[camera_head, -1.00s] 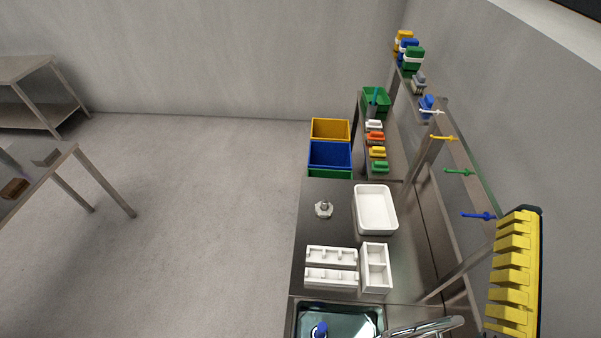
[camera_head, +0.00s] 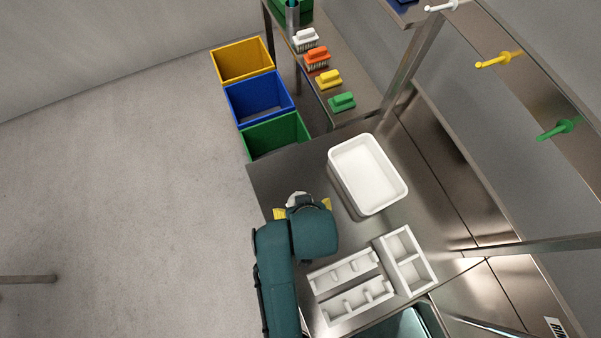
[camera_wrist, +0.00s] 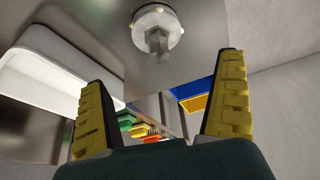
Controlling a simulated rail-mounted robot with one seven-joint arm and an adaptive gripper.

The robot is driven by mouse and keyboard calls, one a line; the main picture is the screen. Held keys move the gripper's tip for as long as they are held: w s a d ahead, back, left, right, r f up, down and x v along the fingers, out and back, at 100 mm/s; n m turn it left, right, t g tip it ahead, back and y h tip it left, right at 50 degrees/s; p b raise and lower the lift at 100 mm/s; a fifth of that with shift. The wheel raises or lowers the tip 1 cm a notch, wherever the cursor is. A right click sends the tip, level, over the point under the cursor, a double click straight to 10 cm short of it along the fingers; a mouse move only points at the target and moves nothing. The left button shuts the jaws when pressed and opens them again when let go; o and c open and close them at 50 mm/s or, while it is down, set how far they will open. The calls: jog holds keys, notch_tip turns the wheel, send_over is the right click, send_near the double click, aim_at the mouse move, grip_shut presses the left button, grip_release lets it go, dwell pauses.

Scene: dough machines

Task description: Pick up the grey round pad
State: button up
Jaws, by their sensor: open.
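A light grey round piece with a stubby central stem (camera_wrist: 157,32) lies on the steel worktop; it is the only grey round thing I make out, and I cannot be sure it is the pad. In the head view only a pale bit of it (camera_head: 296,199) shows past my arm. My gripper (camera_wrist: 162,78) is open and empty, its yellow ribbed fingers spread wide. In the wrist view the piece sits beyond the fingertips, roughly centred between them and apart from them. In the head view my gripper (camera_head: 302,208) is over the worktop, mostly hidden by my wrist.
A white tub (camera_head: 368,174) stands right of my gripper. White slotted holders (camera_head: 350,286) and a divided white box (camera_head: 406,260) are nearer the sink (camera_head: 410,325). Yellow (camera_head: 242,60), blue (camera_head: 259,98) and green (camera_head: 275,134) bins stand beyond the worktop. Coloured brushes line a shelf (camera_head: 362,112).

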jog(key=b+x, duration=0.1)
jog(key=x, duration=1.2)
jog(key=shift+w+d+f+b, duration=0.15)
jog(key=shift+d+f+b, duration=0.05)
jog(key=shift+b, duration=0.2)
jog(key=shift+c, duration=0.2)
jog(key=c, duration=1.1)
